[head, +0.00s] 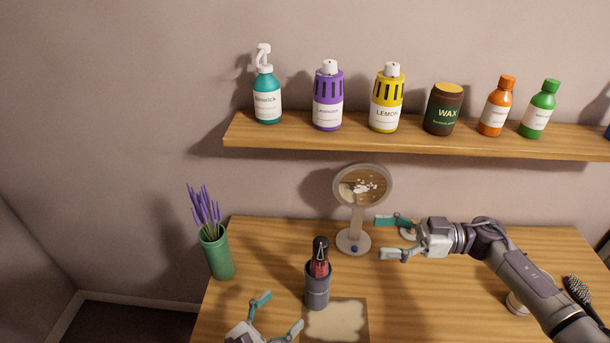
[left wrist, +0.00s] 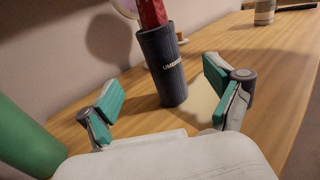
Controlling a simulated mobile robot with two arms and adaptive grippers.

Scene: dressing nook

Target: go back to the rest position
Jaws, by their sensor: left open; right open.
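My left gripper (head: 278,316) is open at the bottom of the head view, low over the table's front left. A dark grey cylindrical holder (head: 317,292) stands upright just beyond it, with a red and black item (head: 320,257) in it. In the left wrist view the same holder (left wrist: 163,68) stands beyond and between my open fingers (left wrist: 164,92), with nothing gripped. My right gripper (head: 384,238) is open and empty. It points left over the table, to the right of the round mirror (head: 361,187).
The wooden table (head: 455,310) carries a green vase of lavender (head: 218,256) at the left, a pale-patterned mat (head: 336,320) in front and a dark brush (head: 578,291) at the right. Above is a shelf (head: 400,143) with several bottles.

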